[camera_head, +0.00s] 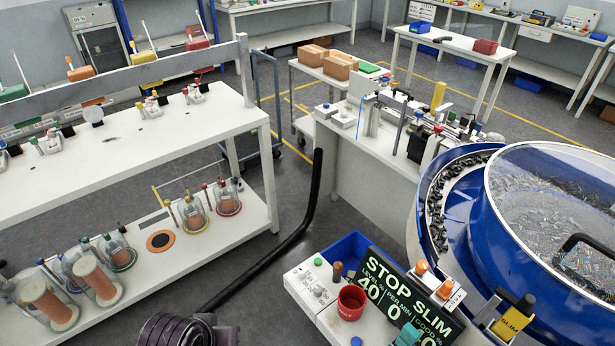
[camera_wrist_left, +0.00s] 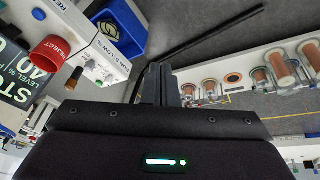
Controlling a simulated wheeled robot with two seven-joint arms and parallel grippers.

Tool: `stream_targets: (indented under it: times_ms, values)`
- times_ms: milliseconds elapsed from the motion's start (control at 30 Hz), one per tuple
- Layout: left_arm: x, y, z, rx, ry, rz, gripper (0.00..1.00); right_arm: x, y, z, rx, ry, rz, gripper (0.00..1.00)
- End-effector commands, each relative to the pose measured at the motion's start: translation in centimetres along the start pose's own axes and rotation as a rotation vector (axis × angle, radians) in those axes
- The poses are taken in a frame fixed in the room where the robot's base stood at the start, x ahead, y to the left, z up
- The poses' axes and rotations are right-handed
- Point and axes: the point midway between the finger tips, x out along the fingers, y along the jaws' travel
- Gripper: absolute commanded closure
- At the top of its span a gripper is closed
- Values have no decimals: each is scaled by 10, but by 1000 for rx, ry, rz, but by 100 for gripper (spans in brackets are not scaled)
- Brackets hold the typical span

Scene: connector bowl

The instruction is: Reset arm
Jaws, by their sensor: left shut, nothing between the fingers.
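My left gripper shows in the left wrist view (camera_wrist_left: 161,84), with its two dark fingers together and nothing between them. It hangs over grey floor, between a control panel and a low white shelf in that view. In the head view, a dark ribbed part at the bottom edge looks like my left arm; the fingers cannot be made out there. My right gripper is in neither view.
The control panel (camera_head: 317,287) carries a red cup (camera_head: 351,301) and a display (camera_head: 390,284); a blue bin (camera_head: 346,252) sits behind. The blue feeder bowl (camera_head: 466,230) is right, a white shelf unit (camera_head: 130,130) left. A black pipe (camera_head: 312,200) crosses the floor.

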Motion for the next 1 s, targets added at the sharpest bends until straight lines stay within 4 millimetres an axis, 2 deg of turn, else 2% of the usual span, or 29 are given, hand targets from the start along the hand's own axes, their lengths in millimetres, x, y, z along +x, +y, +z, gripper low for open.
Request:
stream_targets:
  times_ms: [233, 267, 300, 567, 733, 867, 1000]
  values:
    - [-28, -30, 10, 235, -44, -63, 100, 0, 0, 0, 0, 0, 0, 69]
    - [-20, -32, 12, 247, -51, -64, 100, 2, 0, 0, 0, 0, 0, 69]
    - [-5, -32, 14, 243, -57, -62, 100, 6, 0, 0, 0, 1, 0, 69]
    - [75, -36, 30, 241, -80, -59, 100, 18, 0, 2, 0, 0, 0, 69]
    - [142, -42, 53, 243, -103, -58, 100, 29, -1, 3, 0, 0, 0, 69]
    - [212, -51, 86, 246, -127, -57, 100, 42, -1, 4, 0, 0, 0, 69]
    - [297, -65, 145, 250, -161, -57, 100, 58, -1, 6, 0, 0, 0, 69]
